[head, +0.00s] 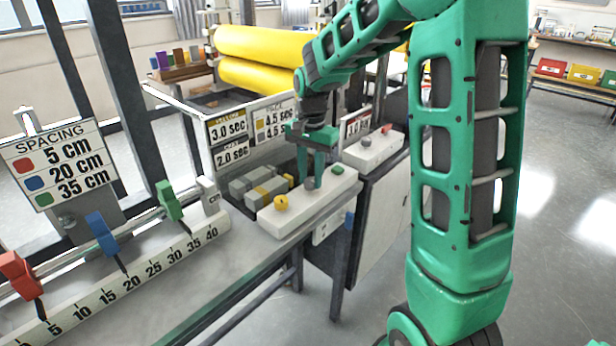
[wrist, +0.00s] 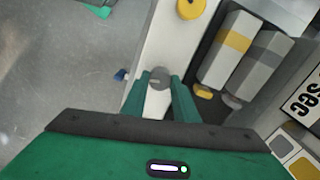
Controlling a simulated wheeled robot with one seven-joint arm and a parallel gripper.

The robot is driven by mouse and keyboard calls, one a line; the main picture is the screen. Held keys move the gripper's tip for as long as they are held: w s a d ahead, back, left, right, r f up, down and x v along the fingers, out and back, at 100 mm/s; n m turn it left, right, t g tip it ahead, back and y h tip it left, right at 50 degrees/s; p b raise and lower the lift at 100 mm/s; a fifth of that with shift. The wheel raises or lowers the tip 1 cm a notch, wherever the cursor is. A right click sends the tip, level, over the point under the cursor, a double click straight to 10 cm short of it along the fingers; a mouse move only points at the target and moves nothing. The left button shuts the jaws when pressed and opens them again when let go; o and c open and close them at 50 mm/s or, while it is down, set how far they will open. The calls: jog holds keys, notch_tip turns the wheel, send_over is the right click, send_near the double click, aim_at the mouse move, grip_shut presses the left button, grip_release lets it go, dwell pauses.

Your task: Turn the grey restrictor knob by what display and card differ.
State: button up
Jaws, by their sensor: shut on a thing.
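The grey restrictor knob (head: 309,184) stands on a white panel (head: 290,212) between a yellow knob (head: 280,202) and a green one (head: 338,169). It also shows in the wrist view (wrist: 158,77), with a dark line across its top. My gripper (head: 313,172) points down and is shut on the grey knob, with one green finger on each side of it. Behind, a board shows 3.0 sec (head: 228,130) above 2.0 sec (head: 232,153). Beside it a card (head: 274,121) with a yellow and a grey square seems to read 4.5 sec twice. Another sign (head: 357,124) is partly hidden by my arm.
Grey and yellow-banded blocks (head: 262,186) lie close behind the panel. A white box (head: 372,149) with a red knob stands to the right. A spacing ruler (head: 140,268) with coloured sliders runs at left. Yellow rollers (head: 262,46) are behind. The floor at right is open.

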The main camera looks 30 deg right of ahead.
aim_at(310, 180)
jog(key=shift+w+r+m, duration=0.1)
jog(key=shift+w+m, duration=0.05)
jog(key=shift+m, duration=0.45)
jog(key=o, duration=1.1)
jog(key=shift+c, duration=0.2)
notch_tip(310, 180, up, 11)
jog(key=shift+f, duration=0.2)
jog(key=s+d+f+n, duration=0.2)
jog(key=s, duration=0.8)
jog(key=s+d+f+n, duration=0.2)
jog(key=s+f, duration=0.1)
jog(key=s, duration=0.8)
jog(key=s+d+f+n, duration=0.2)
jog(key=s, duration=0.9)
jog(key=shift+s+d+f, duration=0.2)
